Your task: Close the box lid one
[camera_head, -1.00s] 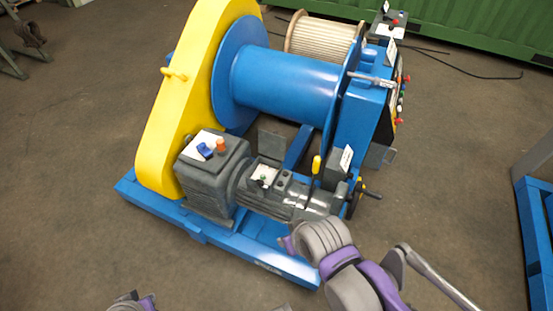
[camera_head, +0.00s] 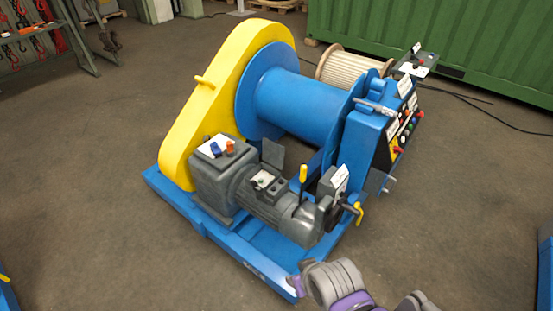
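A blue and yellow winch machine stands on the floor in the middle of the view. A small grey box (camera_head: 265,184) with a pale, label-like patch sits on its motor, and a dark grey plate (camera_head: 272,152) stands upright just behind it, looking like a raised lid. A second grey box (camera_head: 338,181) with a white label sits at the motor's right end; I cannot tell whether its lid is open. Grey and purple links of my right arm show at the bottom, apart from the boxes. I see no fingertips of either gripper.
The yellow chain guard (camera_head: 225,95) and blue drum (camera_head: 290,104) rise behind the motor. A yellow lever (camera_head: 303,173) and a hand wheel (camera_head: 352,210) stick out near the right-hand box. The floor (camera_head: 90,200) in front and to the left is clear.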

